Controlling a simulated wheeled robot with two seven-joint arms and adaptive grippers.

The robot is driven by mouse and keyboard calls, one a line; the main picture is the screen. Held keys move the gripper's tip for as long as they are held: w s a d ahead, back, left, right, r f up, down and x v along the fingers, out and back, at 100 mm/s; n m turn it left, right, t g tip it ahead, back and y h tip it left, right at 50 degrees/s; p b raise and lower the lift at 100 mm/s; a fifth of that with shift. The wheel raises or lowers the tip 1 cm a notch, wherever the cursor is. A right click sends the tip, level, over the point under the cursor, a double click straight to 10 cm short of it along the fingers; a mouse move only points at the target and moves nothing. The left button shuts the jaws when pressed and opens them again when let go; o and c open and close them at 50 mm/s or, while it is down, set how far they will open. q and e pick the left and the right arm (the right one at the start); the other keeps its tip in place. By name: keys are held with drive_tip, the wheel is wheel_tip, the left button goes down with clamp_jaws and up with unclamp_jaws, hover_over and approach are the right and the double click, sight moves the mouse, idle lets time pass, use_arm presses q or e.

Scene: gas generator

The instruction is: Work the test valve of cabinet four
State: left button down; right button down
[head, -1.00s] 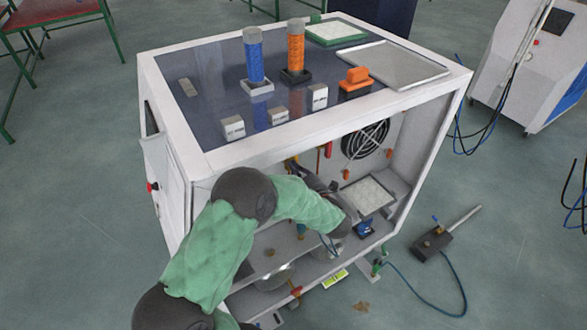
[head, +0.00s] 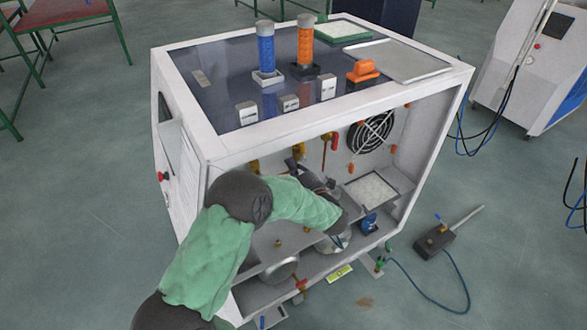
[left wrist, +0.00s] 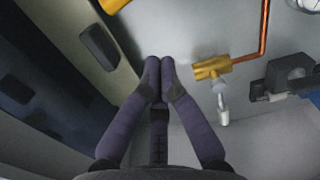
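The white cabinet (head: 335,126) stands open at the front, and my left arm reaches into it. My left gripper (head: 296,164) is inside, partly hidden by my arm. In the left wrist view its two fingers (left wrist: 160,72) are pressed together with nothing seen between them. A brass valve fitting (left wrist: 212,68) with a copper pipe and a small pale handle is just right of the fingertips, apart from them. I cannot tell whether it is the test valve, and I read no cabinet number. My right gripper is not in view.
A dark block-like part (left wrist: 290,78) is at the right in the wrist view, and a dark handle (left wrist: 98,46) is on the left wall. A fan (head: 370,133) and a filter tray (head: 371,190) are inside the cabinet. A box with a hose (head: 436,241) lies on the floor.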

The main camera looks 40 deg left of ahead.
sight(303, 152)
use_arm(q)
drive_tip(key=w+p+v, duration=0.1)
drive_tip(key=p+v, duration=0.1)
drive_tip(key=v, duration=0.7)
drive_tip(key=s+a+f+m+t+h+p, duration=0.2)
drive_tip(key=s+a+m+t+h+p, duration=0.3)
drive_tip(key=t+p, duration=0.4)
drive_tip(key=w+d+b+x, duration=0.1)
drive_tip(key=d+x, duration=0.1)
drive_tip(key=x, duration=0.9)
drive_tip(key=shift+w+r+m, duration=0.3)
drive_tip(key=shift+w+m, duration=0.1)
drive_tip(key=shift+w, duration=0.1)
drive_tip(key=shift+w, duration=0.1)
